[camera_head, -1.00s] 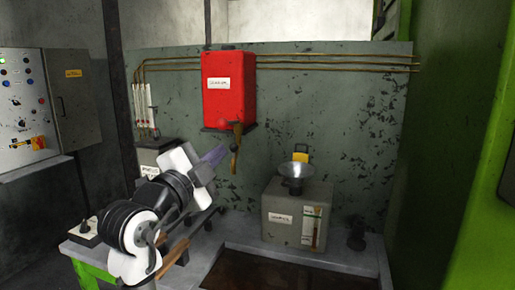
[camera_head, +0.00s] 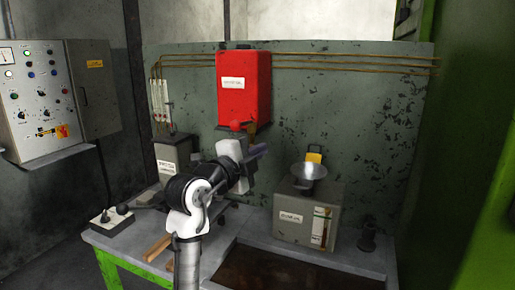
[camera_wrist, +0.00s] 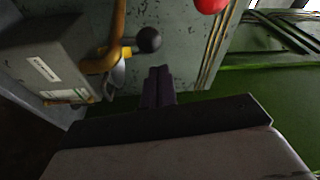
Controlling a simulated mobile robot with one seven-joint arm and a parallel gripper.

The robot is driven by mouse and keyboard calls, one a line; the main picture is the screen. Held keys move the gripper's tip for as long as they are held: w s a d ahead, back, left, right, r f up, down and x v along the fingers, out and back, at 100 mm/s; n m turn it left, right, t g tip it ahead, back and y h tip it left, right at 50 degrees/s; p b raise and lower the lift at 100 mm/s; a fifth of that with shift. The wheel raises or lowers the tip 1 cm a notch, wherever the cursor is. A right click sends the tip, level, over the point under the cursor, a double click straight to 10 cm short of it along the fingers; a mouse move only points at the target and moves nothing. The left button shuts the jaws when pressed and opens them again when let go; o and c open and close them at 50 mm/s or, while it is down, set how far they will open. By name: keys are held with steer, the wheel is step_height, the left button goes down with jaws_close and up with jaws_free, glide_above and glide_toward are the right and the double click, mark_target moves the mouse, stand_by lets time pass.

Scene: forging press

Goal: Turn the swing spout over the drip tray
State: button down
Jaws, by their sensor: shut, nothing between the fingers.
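The red tank (camera_head: 244,88) hangs on the back wall. The brass swing spout (camera_head: 250,128) is below it, mostly hidden behind my arm in the head view. In the wrist view the brass spout (camera_wrist: 118,22) bends down at upper left, with a black ball knob (camera_wrist: 148,40) beside it. My gripper (camera_head: 260,152) overlaps the spout in the head view. In the wrist view my gripper's purple fingers (camera_wrist: 158,88) are together and empty, just below the knob in the picture; contact is not visible. A dark recessed tray, likely the drip tray (camera_head: 270,272), lies in the bench.
A labelled grey box (camera_head: 292,215) with a metal funnel (camera_head: 310,172) stands right of my gripper. A red ball knob (camera_head: 235,126) is under the tank. Another grey box (camera_head: 172,160) is at left. A control panel (camera_head: 35,100) is at far left.

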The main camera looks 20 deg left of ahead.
steer(key=shift+a+f, duration=0.2)
steer(key=shift+a, duration=0.75)
steer(key=shift+s, duration=0.1)
steer(key=shift+a+f+m+h+b, duration=0.3)
steer(key=shift+a+h+b, duration=0.15)
steer(key=shift+b, duration=0.2)
steer(key=a+h+b, duration=0.1)
steer(key=a+m+g+b, duration=0.1)
steer(key=a+h+b, duration=0.1)
steer(key=shift+s+a+r+m+h, duration=0.25)
steer(key=shift+s+r+m+h, duration=0.05)
steer(key=shift+s+m+h, duration=0.1)
steer(key=shift+d, duration=0.1)
